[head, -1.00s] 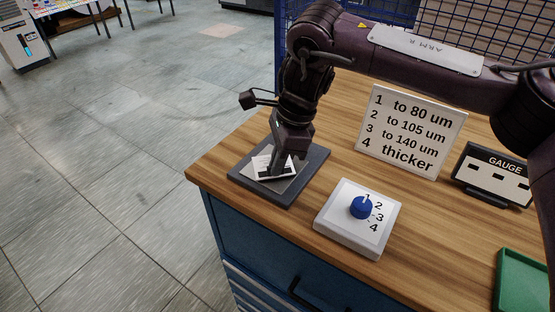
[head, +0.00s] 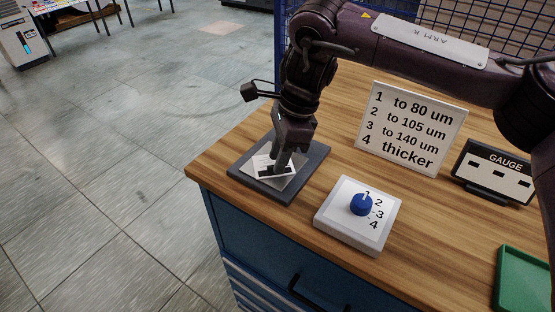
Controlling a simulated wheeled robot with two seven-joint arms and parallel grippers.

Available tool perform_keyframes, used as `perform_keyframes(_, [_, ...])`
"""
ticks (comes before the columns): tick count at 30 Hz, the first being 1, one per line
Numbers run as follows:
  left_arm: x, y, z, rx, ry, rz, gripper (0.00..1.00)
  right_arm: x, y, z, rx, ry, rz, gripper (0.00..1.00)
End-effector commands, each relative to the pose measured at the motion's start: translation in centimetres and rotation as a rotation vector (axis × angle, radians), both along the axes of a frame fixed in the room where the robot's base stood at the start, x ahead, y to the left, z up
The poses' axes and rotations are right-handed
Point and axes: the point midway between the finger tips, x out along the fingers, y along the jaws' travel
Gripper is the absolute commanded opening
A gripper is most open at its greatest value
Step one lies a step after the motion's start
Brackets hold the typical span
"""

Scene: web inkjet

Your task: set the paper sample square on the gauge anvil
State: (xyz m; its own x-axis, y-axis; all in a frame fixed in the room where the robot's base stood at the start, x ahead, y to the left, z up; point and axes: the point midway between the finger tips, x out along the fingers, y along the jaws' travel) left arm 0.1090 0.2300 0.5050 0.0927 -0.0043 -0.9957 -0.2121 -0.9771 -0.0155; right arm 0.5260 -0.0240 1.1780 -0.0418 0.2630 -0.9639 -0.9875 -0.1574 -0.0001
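The paper sample (head: 262,164), white with black marks, lies over the lighter centre of the dark square gauge anvil (head: 309,174). It looks slightly turned relative to the plate, and my fingers hide part of it. My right gripper (head: 279,168) points down over the sample, with its fingertips at or just above the paper. I cannot tell whether the fingers touch it, or whether they are open or shut. My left gripper is out of view.
A white box with a blue knob (head: 361,204) stands in front right of the anvil. Behind are a thickness sign (head: 411,127) and a gauge display (head: 494,173). A green tray (head: 523,280) sits at lower right. The wooden bench's (head: 225,151) left edge is close to the anvil.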

Motion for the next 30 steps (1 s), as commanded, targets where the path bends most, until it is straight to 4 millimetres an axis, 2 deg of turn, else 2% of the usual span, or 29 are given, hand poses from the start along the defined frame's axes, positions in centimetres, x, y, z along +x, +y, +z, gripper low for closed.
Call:
perform_keyframes(2, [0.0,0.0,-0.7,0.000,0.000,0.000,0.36,0.2,-0.4,1.4,0.003,-0.005,-0.004,0.28])
perform_keyframes(9, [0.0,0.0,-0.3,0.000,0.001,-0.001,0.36,0.4,-1.8,6.8,0.000,-0.006,-0.003,0.28])
perform_keyframes(15, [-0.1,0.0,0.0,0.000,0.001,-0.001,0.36,0.4,-2.6,9.5,0.000,-0.002,-0.003,0.28])
perform_keyframes(21, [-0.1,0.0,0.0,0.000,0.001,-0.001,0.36,0.4,-2.8,10.2,0.001,0.000,-0.001,0.28])
perform_keyframes(30, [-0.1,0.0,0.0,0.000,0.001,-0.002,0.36,0.4,-2.8,10.2,0.001,0.000,-0.001,0.28])
